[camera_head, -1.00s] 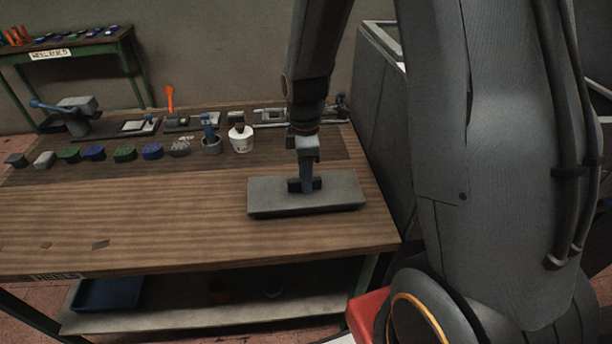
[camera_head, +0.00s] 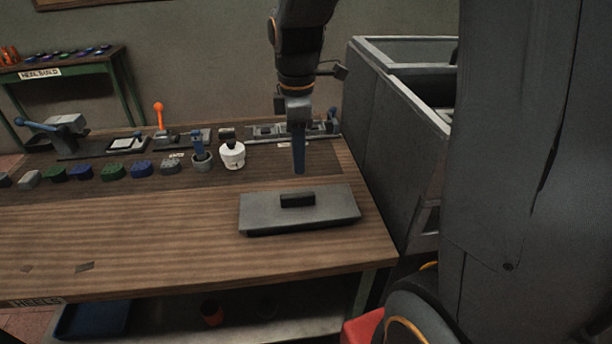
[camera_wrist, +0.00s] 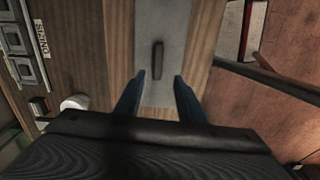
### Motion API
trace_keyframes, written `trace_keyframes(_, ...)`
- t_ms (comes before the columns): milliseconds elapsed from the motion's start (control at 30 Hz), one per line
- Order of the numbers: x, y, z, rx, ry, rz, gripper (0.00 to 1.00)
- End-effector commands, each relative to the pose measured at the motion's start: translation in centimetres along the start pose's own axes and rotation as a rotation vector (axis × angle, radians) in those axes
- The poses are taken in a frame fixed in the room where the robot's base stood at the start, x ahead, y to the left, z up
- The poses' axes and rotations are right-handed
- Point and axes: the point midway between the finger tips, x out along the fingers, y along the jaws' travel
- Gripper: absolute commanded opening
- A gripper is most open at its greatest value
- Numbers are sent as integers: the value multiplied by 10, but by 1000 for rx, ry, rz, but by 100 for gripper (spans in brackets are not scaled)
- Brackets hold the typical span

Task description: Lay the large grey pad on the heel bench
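The large grey pad (camera_head: 270,211), a flat slab with a dark block-shaped handle (camera_head: 297,200) on top, lies flat on the wooden bench labelled HEELS (camera_head: 150,235), near its right end. In the wrist view the pad (camera_wrist: 172,30) and its handle (camera_wrist: 158,60) show ahead of the fingers. My gripper (camera_head: 299,170) is above and behind the pad in the head view, clear of the handle. In the wrist view its two blue fingers (camera_wrist: 160,82) stand apart with nothing between them.
Along the bench's back stand a row of coloured blocks (camera_head: 112,172), a white jar (camera_head: 232,155), a grey cup (camera_head: 202,160) and a lever press (camera_head: 60,130). A grey open-topped cabinet (camera_head: 385,150) stands at the right. The bench's front left is mostly clear.

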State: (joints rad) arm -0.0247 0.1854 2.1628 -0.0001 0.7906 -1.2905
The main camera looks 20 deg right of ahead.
Motion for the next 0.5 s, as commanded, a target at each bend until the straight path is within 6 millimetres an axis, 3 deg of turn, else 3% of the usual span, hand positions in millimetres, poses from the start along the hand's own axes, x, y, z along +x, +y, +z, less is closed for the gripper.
trace_keyframes(500,51,-96,33,1106,48,45,36)
